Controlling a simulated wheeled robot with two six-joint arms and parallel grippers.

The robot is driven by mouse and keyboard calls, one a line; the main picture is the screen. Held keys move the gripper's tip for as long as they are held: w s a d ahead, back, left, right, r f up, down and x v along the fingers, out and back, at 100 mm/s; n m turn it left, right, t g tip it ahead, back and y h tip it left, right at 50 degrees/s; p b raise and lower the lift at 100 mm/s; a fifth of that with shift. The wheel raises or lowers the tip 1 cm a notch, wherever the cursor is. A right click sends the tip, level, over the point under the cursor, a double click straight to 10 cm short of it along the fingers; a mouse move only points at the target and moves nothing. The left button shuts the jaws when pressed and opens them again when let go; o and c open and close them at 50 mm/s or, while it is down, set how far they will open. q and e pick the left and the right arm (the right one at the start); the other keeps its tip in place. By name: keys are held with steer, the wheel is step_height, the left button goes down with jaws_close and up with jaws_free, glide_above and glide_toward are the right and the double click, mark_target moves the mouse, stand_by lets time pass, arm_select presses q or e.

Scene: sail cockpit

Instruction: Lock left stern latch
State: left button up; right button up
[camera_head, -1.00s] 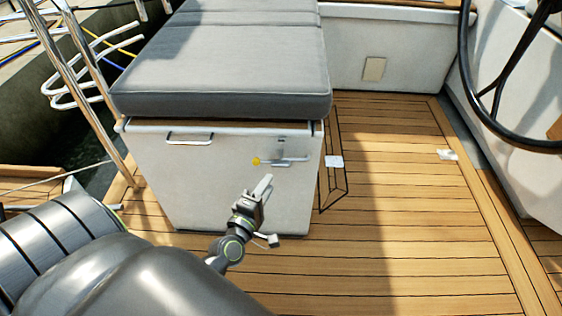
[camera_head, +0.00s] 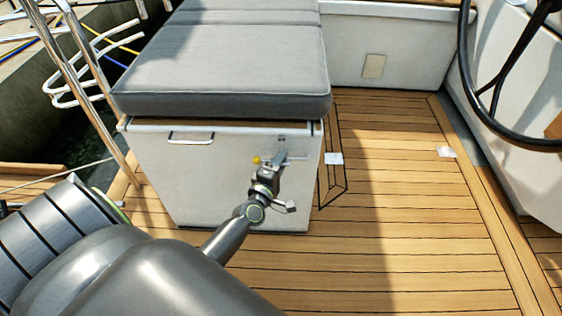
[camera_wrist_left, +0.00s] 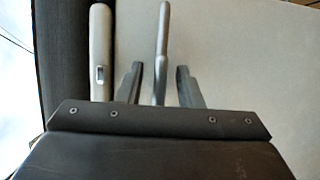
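The latch (camera_head: 296,158) is a small metal handle with a yellow knob (camera_head: 257,160) at its left, on the white front face of the locker under the grey cushion. My left gripper (camera_head: 281,155) is in front of the latch and hides part of it. In the left wrist view the latch handle (camera_wrist_left: 161,50) stands between the two fingers of the left gripper (camera_wrist_left: 158,85). The fingers are open, with a visible gap on each side of the handle. My right gripper is not in view.
The grey cushion (camera_head: 225,60) overhangs the locker's (camera_head: 195,185) top edge. A fixed grab handle (camera_head: 190,138) sits left of the latch. Wooden deck (camera_head: 400,220) to the right is clear. A black steering wheel (camera_head: 500,85) is at the far right.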

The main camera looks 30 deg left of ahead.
arm_select(q)
jaws_close()
steer(key=shift+f, duration=0.1)
stand_by(0.5)
